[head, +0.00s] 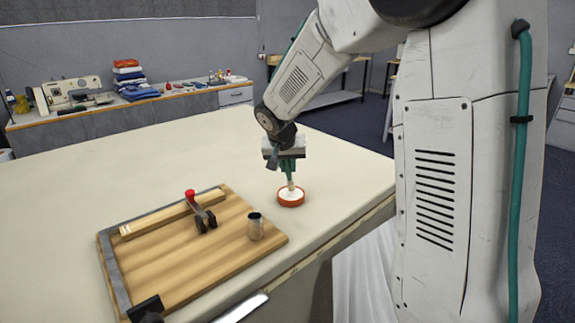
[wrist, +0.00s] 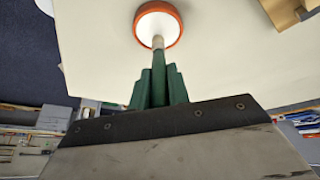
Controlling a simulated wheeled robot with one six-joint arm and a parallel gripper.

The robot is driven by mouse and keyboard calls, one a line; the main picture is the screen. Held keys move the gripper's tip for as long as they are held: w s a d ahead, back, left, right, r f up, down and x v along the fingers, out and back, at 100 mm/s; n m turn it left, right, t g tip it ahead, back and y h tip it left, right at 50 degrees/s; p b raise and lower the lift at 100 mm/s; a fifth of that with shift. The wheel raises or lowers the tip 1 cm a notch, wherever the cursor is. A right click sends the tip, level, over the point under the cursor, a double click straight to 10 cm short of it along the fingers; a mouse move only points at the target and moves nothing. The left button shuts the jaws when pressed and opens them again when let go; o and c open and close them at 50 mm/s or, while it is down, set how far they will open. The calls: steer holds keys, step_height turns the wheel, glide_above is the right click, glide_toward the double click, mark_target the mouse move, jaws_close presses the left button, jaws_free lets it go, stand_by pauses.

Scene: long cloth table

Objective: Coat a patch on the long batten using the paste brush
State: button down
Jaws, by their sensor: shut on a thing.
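My gripper (head: 288,174) is pointed down over the table, its green fingers shut on the paste brush (head: 291,187). In the wrist view the gripper (wrist: 158,75) hides most of the brush, and only its pale end (wrist: 158,42) shows beyond the fingers. The brush's lower end is at the white paste in a round orange dish (head: 291,203); how deep it dips I cannot tell. The dish also shows in the wrist view (wrist: 179,30). The long batten (head: 150,217) is a pale wood strip lying along the far side of a wooden board, left of my gripper.
The wooden board (head: 190,260) has a grey metal edge (head: 113,270) on its left. The cloth table (head: 225,160) is clear behind.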

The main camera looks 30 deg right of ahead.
steer(key=shift+f, duration=0.65)
stand_by(1.6)
steer(key=shift+r, duration=3.55)
